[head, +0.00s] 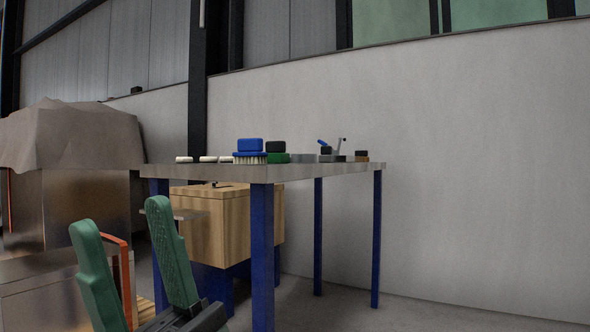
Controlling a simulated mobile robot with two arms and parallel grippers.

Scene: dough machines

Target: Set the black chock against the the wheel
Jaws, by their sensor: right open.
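My right gripper (121,217) is at the lower left of the head view. Its two green fingers point up and stand well apart, with nothing between them. It is in front of and left of the blue-legged table. My left gripper is not in view. I cannot make out a wheel. No object can be clearly told as the black chock; small dark items lie on the table, one of them a black block (276,146) on a green base, too small to identify surely.
The table (300,173) has blue legs and holds a blue brush (249,152), several white pieces and small tools. A wooden cabinet (226,225) stands beneath it. A covered machine (70,140) and a metal box (40,295) are at left. Floor at right looks clear before the wall.

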